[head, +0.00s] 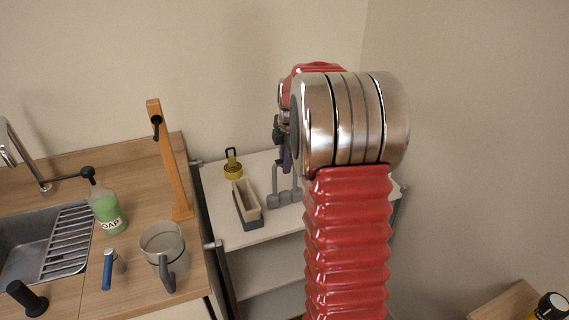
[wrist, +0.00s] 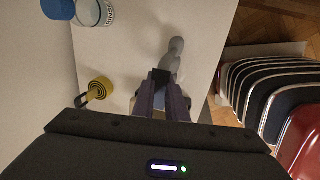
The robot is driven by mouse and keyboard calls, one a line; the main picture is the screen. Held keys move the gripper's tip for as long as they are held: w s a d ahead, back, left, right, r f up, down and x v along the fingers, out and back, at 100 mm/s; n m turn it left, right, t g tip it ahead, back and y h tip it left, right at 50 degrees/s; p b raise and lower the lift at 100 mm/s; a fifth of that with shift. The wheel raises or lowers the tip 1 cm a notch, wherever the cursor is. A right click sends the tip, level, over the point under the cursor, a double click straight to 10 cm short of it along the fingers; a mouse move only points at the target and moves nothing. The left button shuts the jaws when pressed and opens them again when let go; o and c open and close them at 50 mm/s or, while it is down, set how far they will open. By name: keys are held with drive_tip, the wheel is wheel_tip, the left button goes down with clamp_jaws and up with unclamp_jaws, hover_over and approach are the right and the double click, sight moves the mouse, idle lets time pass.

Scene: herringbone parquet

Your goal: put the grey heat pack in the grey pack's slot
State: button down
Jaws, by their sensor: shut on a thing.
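My gripper (wrist: 161,84) is shut, with a small blue-grey piece (wrist: 160,98) showing between its dark fingers. I take it for the grey heat pack; most of it is hidden. In the head view my gripper (head: 285,150) is above the white shelf, partly behind my red arm. A grey piece with several rounded lumps and upright bars (head: 284,198) stands on the shelf below. Its lumps (wrist: 174,48) show just beyond my fingertips in the wrist view. I cannot tell which part is the grey pack's slot.
A cream and dark grey narrow bin (head: 246,204) and a yellow item with a black handle (head: 233,168) share the white shelf (head: 222,215). A wooden counter at left holds a soap bottle (head: 107,208), a mug (head: 162,247) and an orange post (head: 170,160).

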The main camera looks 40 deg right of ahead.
drive_tip(key=c, duration=1.8)
unclamp_jaws()
drive_tip(key=shift+o, duration=0.2)
drive_tip(key=v, duration=1.2)
drive_tip(key=s+a+r+m+t, duration=0.1)
drive_tip(key=s+a+m, duration=0.5)
drive_tip(key=a, duration=0.6)
drive_tip(key=s+a+r+m+t, duration=0.1)
drive_tip(key=s+a+m, duration=0.3)
drive_tip(key=s+a, duration=0.7)
drive_tip(key=s+a+f+m+t, duration=0.1)
drive_tip(key=s+a+f+m, duration=0.3)
drive_tip(key=a, duration=0.3)
drive_tip(key=shift+s+a+f+m+y, duration=0.2)
drive_tip(key=shift+s+f+m+y, duration=0.3)
drive_tip(key=shift+s, duration=0.4)
